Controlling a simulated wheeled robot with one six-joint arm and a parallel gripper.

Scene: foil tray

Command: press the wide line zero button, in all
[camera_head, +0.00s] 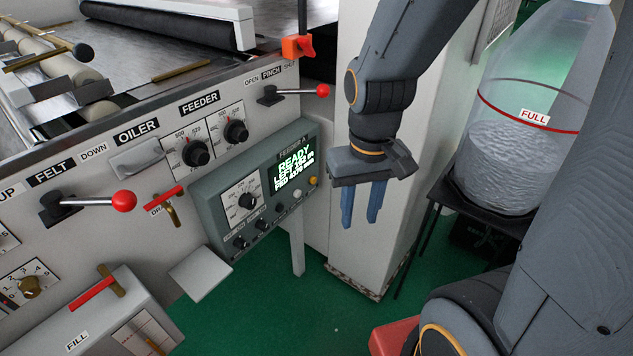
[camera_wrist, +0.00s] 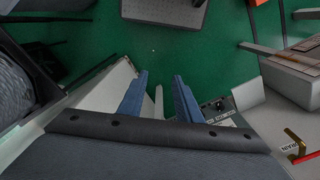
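The grey-green feeder control box (camera_head: 213,191) juts from the machine front in the head view. Its lit screen (camera_head: 292,168) reads READY with lines of smaller text.
A red-knobbed lever (camera_head: 322,90) sticks out above the box, and another (camera_head: 123,201) stands left. A large bottle (camera_head: 510,170) stands on a dark stand at right. Green floor (camera_head: 260,300) lies open below.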

